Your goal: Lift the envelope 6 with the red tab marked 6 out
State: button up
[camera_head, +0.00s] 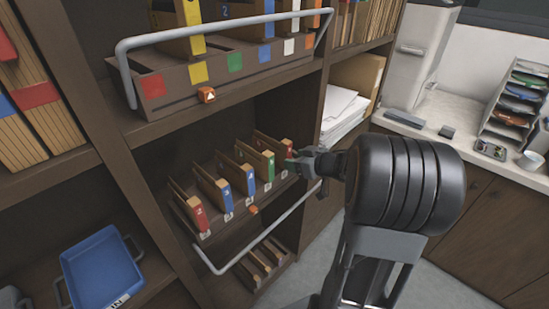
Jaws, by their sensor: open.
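Several tan envelopes stand upright in a brown rack (232,224) on the middle shelf. The rightmost envelope has a red tab (288,148), partly hidden by my gripper; its number is too small to read. Another red-tabbed envelope (197,212) stands at the rack's left end, its number also unclear. Two blue-tabbed envelopes (225,194) and a green-tabbed one (268,166) stand between them. My gripper (295,162) is open, at the rightmost red tab. I cannot tell whether its fingers touch the envelope.
A grey bar (262,236) runs in front of the rack. An upper rack (190,93) with coloured squares and its own bar hangs above. A blue tray (101,273) sits at lower left. A counter (455,140) with a letter sorter stands at right.

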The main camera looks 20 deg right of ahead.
jog(key=x, duration=0.5)
jog(key=shift+b, duration=0.3)
grip_shut()
